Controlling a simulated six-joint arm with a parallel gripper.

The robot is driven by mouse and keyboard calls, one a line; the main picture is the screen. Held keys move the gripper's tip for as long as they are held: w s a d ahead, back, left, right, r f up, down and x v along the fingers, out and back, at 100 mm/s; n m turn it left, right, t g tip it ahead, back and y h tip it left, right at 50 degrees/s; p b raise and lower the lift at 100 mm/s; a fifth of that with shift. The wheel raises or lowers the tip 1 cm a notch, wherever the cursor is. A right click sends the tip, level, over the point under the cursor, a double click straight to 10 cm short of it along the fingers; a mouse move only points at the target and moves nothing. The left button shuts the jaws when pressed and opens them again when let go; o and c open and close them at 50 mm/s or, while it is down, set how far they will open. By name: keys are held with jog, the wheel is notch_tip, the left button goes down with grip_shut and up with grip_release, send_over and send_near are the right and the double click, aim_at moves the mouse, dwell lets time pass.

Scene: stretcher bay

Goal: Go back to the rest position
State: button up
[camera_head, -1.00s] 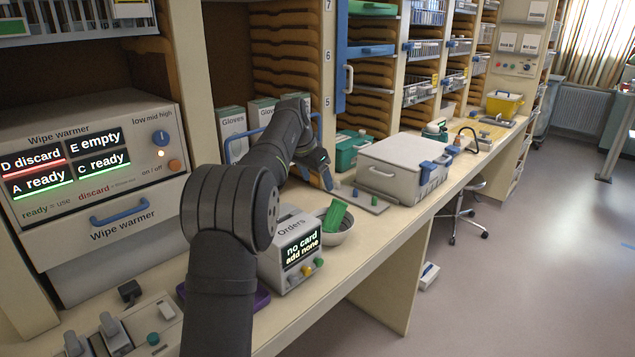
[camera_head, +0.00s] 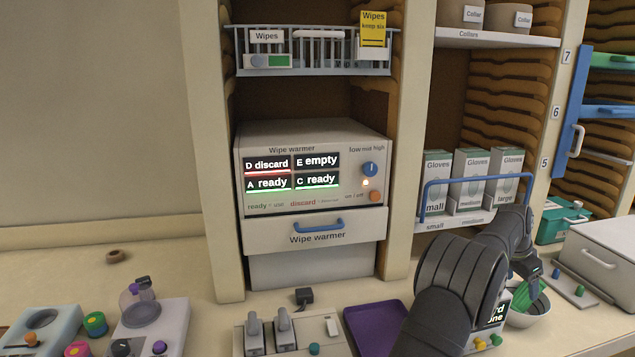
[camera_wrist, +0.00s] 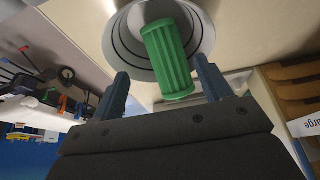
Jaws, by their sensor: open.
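My gripper (camera_head: 532,268) hangs over the counter at the right in the head view, partly hidden by my own arm. In the wrist view its two blue fingers (camera_wrist: 163,88) stand wide apart with nothing held between them. A green ribbed cylinder (camera_wrist: 168,60) shows beyond the fingertips, leaning in a round grey bowl (camera_wrist: 122,45). In the head view the bowl (camera_head: 530,318) stands on the counter below my gripper, with the green cylinder (camera_head: 522,296) in it. My forearm hides part of the orders box (camera_head: 494,318).
The wipe warmer (camera_head: 312,185) stands in the middle, its drawer shut. A purple tray (camera_head: 372,325) lies left of my arm. Glove boxes (camera_head: 470,180) stand behind a blue rail (camera_head: 425,205). A white lidded box (camera_head: 605,250) is at the right. The counter's back left is mostly clear.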

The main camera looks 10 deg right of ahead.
jog(key=shift+r, duration=1.1)
